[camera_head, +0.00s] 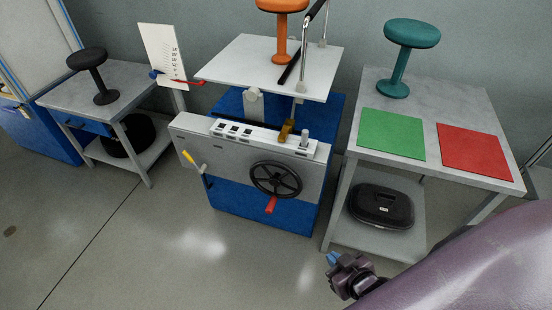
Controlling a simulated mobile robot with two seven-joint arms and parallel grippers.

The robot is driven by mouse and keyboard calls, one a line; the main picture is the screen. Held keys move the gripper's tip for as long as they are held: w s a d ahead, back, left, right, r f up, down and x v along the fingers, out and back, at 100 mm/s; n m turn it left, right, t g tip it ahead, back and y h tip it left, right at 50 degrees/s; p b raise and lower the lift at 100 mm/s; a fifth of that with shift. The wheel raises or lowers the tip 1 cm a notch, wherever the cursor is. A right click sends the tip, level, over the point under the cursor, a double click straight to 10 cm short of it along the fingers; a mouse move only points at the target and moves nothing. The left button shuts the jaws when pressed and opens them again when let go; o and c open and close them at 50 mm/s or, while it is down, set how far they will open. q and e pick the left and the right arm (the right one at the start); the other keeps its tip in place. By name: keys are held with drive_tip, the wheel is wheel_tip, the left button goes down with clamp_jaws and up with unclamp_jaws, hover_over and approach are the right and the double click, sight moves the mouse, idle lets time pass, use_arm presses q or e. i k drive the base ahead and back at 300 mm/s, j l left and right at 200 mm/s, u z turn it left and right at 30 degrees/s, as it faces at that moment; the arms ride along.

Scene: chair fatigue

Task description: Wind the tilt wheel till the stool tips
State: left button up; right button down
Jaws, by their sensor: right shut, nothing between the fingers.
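An orange stool (281,30) stands upright on the white platform (240,62) of the test machine, its top cut by the frame edge. A black spoked wheel with a red handle (271,204) is on the machine's grey front; this black wheel (276,180) has its handle at the bottom. A smaller crank with a yellow handle (188,157) is at the left of the front. My right gripper (334,262) is shut and empty, low at the right, below and apart from the wheel. My left gripper is not in view.
A right table holds a teal stool (411,34), a green mat (391,133) and a red mat (474,150), with a black case (381,206) on its lower shelf. A left table holds a black stool (88,60). The floor before the machine is clear.

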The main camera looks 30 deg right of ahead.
sight(275, 181)
drive_tip(key=z, duration=0.75)
